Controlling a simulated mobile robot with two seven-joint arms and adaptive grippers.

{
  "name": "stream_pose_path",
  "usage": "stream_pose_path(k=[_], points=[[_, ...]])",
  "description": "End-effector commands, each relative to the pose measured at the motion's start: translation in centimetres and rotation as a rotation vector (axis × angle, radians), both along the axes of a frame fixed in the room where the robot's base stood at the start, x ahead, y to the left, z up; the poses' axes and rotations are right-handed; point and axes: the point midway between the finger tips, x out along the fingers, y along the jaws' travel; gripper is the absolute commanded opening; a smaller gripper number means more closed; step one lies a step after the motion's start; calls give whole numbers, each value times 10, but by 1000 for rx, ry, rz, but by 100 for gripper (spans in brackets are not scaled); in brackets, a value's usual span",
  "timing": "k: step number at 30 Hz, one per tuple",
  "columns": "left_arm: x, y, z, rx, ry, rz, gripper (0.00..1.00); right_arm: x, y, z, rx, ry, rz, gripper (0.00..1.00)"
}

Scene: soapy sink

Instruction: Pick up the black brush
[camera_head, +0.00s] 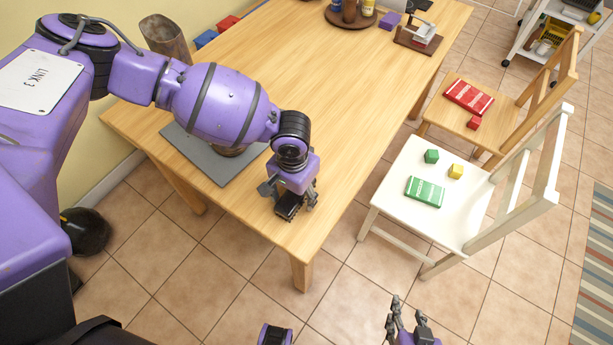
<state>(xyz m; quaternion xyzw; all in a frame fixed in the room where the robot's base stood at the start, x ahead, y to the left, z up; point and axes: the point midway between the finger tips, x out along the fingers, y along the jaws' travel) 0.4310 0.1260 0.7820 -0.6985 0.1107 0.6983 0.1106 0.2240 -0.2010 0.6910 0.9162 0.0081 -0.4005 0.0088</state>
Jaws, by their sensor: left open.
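The black brush (287,209) appears as a small dark block near the front corner of the wooden table, directly below my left gripper. It is partly hidden by the gripper. My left gripper (289,196) points down over it with its fingers apart, one on each side of the brush. I cannot tell whether the fingers touch it. My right gripper (407,318) is at the bottom edge, away from the table, above the floor. Its fingers look spread and nothing shows between them.
A grey mat (205,160) lies on the wooden table (300,90), partly hidden under my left arm. A white chair (430,185) with green and yellow blocks and a wooden chair (478,112) with red ones stand to the right. The table's middle is clear.

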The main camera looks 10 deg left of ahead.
Motion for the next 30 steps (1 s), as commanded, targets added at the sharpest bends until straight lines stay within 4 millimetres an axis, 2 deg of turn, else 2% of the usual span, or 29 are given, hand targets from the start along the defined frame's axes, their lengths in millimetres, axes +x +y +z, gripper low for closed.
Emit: stream_pose_path(k=[3, 12, 15, 23, 26, 30], points=[[0, 0, 0, 0, 0, 0, 60, -1, 0, -1, -1, 2, -1, 40], [0, 0, 0, 0, 0, 0, 20, -7, -2, -4, -5, 17, 3, 40], [0, 0, 1, 0, 0, 0, 10, -8, -3, -5, -7, 19, 5, 40], [0, 0, 2, 0, 0, 0, 10, -8, -3, -5, -8, 19, 9, 40], [1, 0, 8, -1, -1, 1, 10, -7, -2, -3, -6, 16, 9, 40], [1, 0, 26, -1, -4, 1, 10, -5, -1, 0, -4, 10, 10, 40]])
